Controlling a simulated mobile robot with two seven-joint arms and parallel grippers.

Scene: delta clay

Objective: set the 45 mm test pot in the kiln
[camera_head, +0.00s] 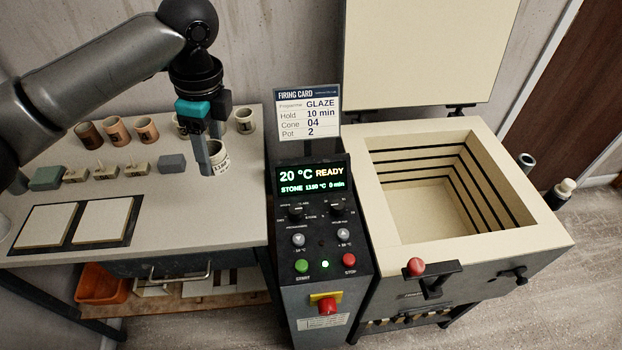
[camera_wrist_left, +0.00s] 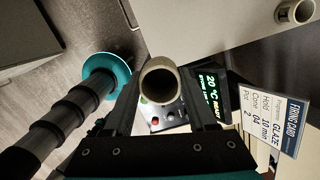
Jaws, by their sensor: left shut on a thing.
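My left gripper (camera_head: 210,162) is shut on a small pale pot (camera_head: 217,156) with dark lettering on its side. The pot is upright, near the right end of the worktable; its clearance above the top is hard to judge. In the left wrist view the pot (camera_wrist_left: 160,80) shows its round open mouth between the fingers. The kiln (camera_head: 385,218) stands at the right with its lid (camera_head: 415,50) raised. Its square chamber looks empty, with a bare pale floor (camera_head: 425,208). My right gripper is not in view.
The control panel (camera_head: 322,222) stands between table and kiln, reading 20 °C READY. The firing card (camera_head: 307,113) rises behind it. Brown pots (camera_head: 117,131), a pale pot (camera_head: 245,121) and small blocks (camera_head: 172,163) are on the worktable (camera_head: 190,215). Two pale tiles (camera_head: 102,221) lie front left.

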